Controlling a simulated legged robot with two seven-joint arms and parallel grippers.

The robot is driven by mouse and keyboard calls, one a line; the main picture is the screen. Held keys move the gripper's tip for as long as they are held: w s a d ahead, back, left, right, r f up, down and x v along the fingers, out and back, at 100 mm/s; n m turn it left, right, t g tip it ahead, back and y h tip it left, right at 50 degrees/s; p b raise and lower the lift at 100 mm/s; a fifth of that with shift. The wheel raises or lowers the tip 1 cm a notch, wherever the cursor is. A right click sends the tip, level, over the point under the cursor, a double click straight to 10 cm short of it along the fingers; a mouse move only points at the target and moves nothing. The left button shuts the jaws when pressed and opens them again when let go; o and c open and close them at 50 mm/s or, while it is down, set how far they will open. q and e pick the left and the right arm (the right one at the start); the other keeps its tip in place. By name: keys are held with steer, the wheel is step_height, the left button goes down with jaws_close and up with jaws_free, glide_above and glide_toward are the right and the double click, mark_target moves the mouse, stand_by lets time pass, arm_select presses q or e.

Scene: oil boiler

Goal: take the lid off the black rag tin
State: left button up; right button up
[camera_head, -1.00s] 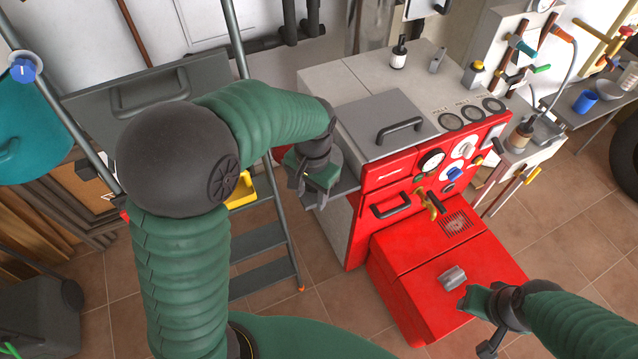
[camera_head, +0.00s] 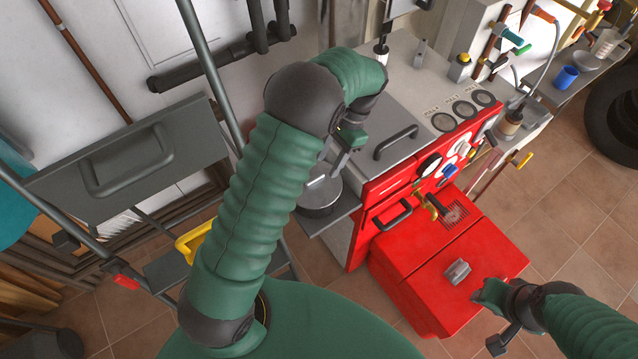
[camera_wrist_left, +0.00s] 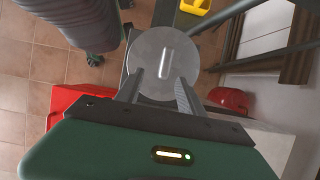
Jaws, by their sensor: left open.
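The black rag tin (camera_head: 318,211) stands on a grey side shelf left of the red boiler, partly hidden by my left arm. Its round grey lid (camera_head: 325,190) is on it. In the left wrist view the lid (camera_wrist_left: 147,52) shows from above, with a short pale bar handle (camera_wrist_left: 165,64) at its middle. My left gripper (camera_head: 335,160) is above the tin. In the left wrist view the left gripper (camera_wrist_left: 160,88) is open, its fingers apart on either side of the handle in the picture, with nothing between them. My right gripper (camera_head: 497,341) hangs at the lower right; its jaws are unclear.
The red boiler (camera_head: 420,265) and its grey top with a black-handled hatch (camera_head: 395,143) are right of the tin. A stepladder (camera_head: 215,85) with a yellow item (camera_head: 192,240) stands left. A grey bracket (camera_head: 457,272) sits on the lower red box. Tiled floor is open at right.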

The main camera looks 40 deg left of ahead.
mark_target(314, 176)
arm_select(q)
steer(key=shift+s+a+f, duration=0.2)
steer(key=shift+f, duration=0.25)
steer(key=a+f, duration=0.1)
steer(key=s+a+f, duration=0.1)
steer(key=f, duration=0.1)
steer(key=s+a+f+p, duration=0.1)
steer(key=f, duration=0.1)
steer(key=shift+s+a, duration=0.15)
steer(key=shift+s, duration=0.15)
steer(key=shift+d, duration=0.8)
steer(key=shift+c, duration=0.4)
steer(key=shift+d+r, duration=0.15)
steer(key=shift+d, duration=0.25)
steer(key=c, duration=0.5)
steer(key=shift+a, duration=0.1)
steer(key=shift+c, duration=1.1)
steer(key=shift+a, duration=0.25)
jaws_close()
steer(key=shift+a, duration=0.35)
arm_select(e)
steer(key=shift+a+r, duration=0.3)
steer(key=shift+a, duration=0.2)
steer(key=shift+a+r, duration=0.3)
steer(key=shift+a, duration=0.2)
